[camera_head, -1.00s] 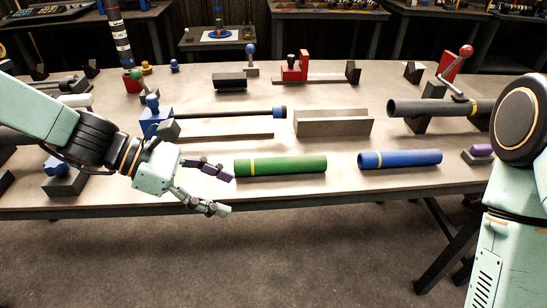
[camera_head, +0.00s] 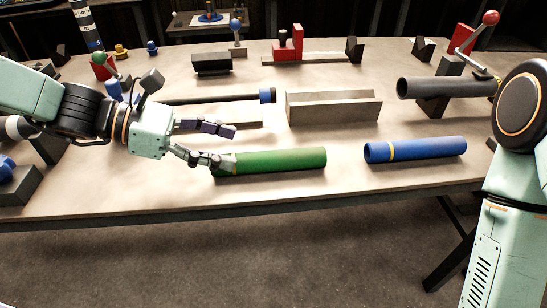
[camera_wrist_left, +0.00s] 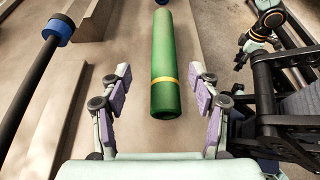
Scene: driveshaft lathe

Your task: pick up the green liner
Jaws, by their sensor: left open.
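The green liner (camera_head: 275,161) is a green tube with a yellow band, lying on its side near the front of the table. It also shows in the left wrist view (camera_wrist_left: 163,60), its banded near end pointing toward my left gripper. My left gripper (camera_head: 230,146) is open and empty at the liner's left end; in the head view one finger overlaps that end. In the left wrist view the fingers (camera_wrist_left: 164,80) stand apart on either side of the line of the tube, with its near end between them.
A blue tube (camera_head: 415,149) with a yellow band lies to the right of the liner. A grey metal channel block (camera_head: 333,107) stands behind it. A dark rod with a blue end (camera_head: 267,96) lies behind my left gripper. The table front (camera_head: 270,195) is clear.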

